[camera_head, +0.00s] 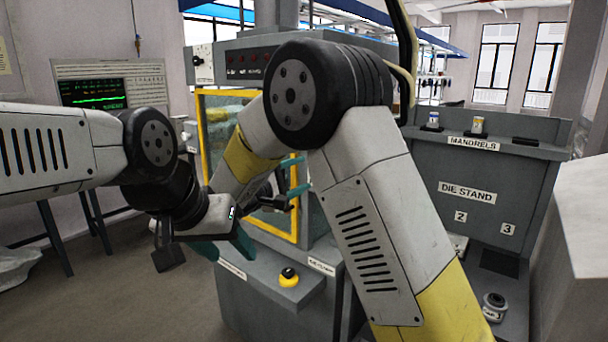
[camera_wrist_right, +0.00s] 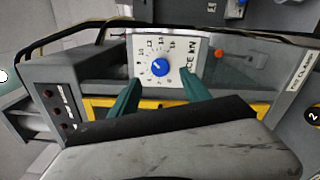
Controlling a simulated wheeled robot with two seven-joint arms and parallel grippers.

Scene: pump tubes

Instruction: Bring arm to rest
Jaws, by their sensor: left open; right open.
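My left gripper (camera_head: 228,252) has teal fingers spread apart, with nothing between them. It hangs in front of the grey machine, left of the yellow-and-black button. My right gripper (camera_head: 304,173) is partly hidden behind my right arm. Its teal fingers are apart before the machine's yellow-framed window. In the right wrist view, the right gripper (camera_wrist_right: 160,78) is open, and a white dial plate with a blue knob (camera_wrist_right: 159,67) shows between its fingertips. The knob appears ungripped; I cannot tell the distance to it.
The grey machine with a yellow frame (camera_head: 200,130) stands in the middle. A yellow-and-black button (camera_head: 288,277) sits on its ledge. The die stand (camera_head: 470,215) is at right, with mandrels above. A wall display (camera_head: 95,93) hangs at left. Open floor (camera_head: 110,300) lies lower left.

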